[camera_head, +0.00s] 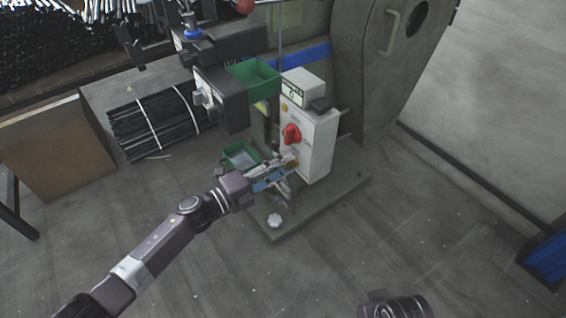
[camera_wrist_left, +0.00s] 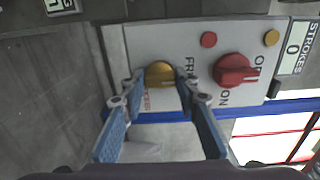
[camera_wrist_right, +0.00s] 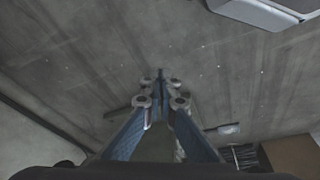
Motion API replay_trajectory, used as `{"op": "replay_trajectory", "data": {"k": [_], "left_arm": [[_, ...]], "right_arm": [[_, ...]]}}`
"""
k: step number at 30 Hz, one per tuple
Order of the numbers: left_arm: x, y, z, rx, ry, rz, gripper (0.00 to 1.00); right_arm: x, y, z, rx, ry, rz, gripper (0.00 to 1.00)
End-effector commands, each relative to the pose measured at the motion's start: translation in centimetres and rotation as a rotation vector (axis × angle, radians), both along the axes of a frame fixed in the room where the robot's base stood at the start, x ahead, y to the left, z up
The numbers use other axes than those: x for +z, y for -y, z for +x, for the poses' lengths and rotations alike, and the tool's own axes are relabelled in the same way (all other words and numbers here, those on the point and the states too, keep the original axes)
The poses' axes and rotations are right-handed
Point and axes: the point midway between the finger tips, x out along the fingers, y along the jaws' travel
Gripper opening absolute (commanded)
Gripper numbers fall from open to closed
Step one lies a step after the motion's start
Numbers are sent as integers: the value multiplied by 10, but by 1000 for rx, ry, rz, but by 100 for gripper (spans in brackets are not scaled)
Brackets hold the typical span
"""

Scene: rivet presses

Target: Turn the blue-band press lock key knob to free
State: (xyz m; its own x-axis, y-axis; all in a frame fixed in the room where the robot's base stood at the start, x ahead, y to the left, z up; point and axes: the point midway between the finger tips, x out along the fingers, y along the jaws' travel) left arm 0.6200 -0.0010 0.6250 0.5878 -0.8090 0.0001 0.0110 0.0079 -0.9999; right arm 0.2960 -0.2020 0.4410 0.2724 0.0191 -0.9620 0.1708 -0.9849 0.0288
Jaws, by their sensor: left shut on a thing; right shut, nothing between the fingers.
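The press control box (camera_head: 318,140) is pale grey and stands on the press with the blue band (camera_head: 306,54). Its brass lock key knob (camera_wrist_left: 160,74) sits on the front panel below the red rotary switch (camera_head: 291,134). My left gripper (camera_head: 287,167) reaches the knob from the lower left; its fingertips close on the knob's two sides in the left wrist view. A partly hidden label beginning "FR" lies beside the knob, and red lettering shows between the fingers. My right gripper (camera_wrist_right: 160,82) is shut and empty above bare floor.
Green bins (camera_head: 254,76) and the press head (camera_head: 219,95) stand left of the control box. A bundle of dark rods (camera_head: 160,122) lies at the left.

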Motion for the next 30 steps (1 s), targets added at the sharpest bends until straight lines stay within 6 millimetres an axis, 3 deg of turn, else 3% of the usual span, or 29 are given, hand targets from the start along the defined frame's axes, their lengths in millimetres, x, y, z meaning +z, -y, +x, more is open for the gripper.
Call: {"op": "replay_trajectory", "data": {"k": [17, 18, 21, 30], "left_arm": [[-2, 0, 0, 1, -28, -16, 4], [-2, 0, 0, 1, -28, -16, 33], [-1, 0, 0, 0, -26, -17, 44], [-1, -1, 0, 0, -24, -16, 46]], "right_arm": [[-9, 0, 1, 1, -3, 0, 0], [-9, 0, 1, 0, -3, -1, 0], [-9, 0, 1, 0, -3, -1, 0], [-8, -1, 0, 1, -4, 1, 0]]}}
